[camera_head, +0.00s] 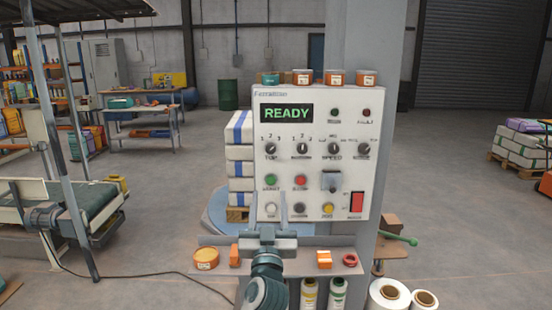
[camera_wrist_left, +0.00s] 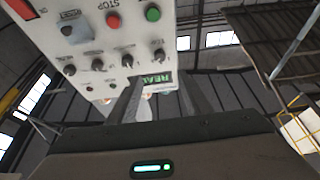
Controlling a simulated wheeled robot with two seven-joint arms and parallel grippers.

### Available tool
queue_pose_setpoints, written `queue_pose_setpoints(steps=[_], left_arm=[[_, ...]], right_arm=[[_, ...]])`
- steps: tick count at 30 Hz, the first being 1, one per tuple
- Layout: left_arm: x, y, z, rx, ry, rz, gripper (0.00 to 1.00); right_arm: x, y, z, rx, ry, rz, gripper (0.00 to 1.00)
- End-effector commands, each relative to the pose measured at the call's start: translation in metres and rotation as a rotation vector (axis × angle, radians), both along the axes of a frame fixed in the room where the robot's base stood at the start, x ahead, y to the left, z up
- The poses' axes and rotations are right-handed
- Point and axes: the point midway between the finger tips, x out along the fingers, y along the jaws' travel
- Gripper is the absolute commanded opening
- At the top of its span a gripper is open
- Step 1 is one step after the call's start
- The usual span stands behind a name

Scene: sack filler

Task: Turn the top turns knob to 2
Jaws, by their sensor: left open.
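The top turns knob (camera_head: 271,149) is the leftmost dark knob in the upper row on the pale control panel (camera_head: 345,100), labelled TOP with 1, 2, 3 above it. Its pointer is too small to read. In the left wrist view, which sees the panel upside down, this knob (camera_wrist_left: 158,55) is the rightmost of the row. My left gripper (camera_head: 269,195) is open and empty, with its fingers upright in front of the panel's lower left. The fingers (camera_wrist_left: 160,76) also show in the wrist view, apart from the knob. My right gripper is not in view.
Other knobs (camera_head: 334,149), a green button (camera_head: 270,180), a red button (camera_head: 300,181) and a red switch (camera_head: 357,202) share the panel. The display (camera_head: 287,113) reads READY. A shelf (camera_head: 285,240) with small items lies below. Stacked sacks (camera_head: 239,155) stand behind left.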

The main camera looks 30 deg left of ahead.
Motion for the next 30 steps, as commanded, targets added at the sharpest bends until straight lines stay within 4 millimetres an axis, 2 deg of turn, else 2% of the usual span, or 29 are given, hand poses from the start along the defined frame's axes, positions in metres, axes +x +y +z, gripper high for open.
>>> queue_pose_setpoints(steps=[8, 14, 30], left_arm=[[0.003, 0.001, 0.001, 0.002, 0.002, -0.001, 0.45], [0.015, 0.008, 0.009, 0.003, 0.002, -0.001, 0.45], [0.087, 0.052, 0.045, 0.004, 0.005, 0.0, 0.45]], right_arm=[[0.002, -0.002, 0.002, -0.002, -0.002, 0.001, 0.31], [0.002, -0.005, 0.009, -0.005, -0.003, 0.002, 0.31], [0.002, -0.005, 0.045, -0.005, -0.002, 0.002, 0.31]])
